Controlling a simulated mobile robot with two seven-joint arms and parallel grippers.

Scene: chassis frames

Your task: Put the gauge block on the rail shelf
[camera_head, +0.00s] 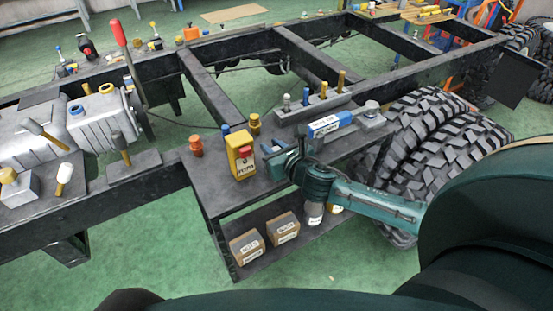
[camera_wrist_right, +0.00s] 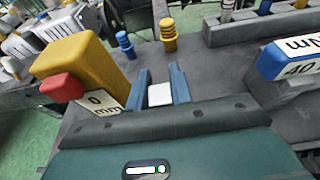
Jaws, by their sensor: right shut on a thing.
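My right gripper (camera_head: 273,153) reaches in from the right, low over the dark shelf (camera_head: 211,183) fixed beside the chassis rail. In the right wrist view its blue fingers (camera_wrist_right: 160,90) are shut on a small pale block, which I take for the gauge block (camera_wrist_right: 160,95). Most of the block is hidden between the fingers. I cannot tell whether it touches the shelf top (camera_wrist_right: 195,63). My left gripper is not in view.
A yellow device with a red button (camera_head: 241,156) stands just left of the gripper. Blue (camera_head: 225,129), yellow (camera_head: 254,124) and orange (camera_head: 196,146) pieces stand nearby. A blue labelled tool (camera_head: 330,124) lies right. Boxes (camera_head: 283,228) sit on the lower shelf.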

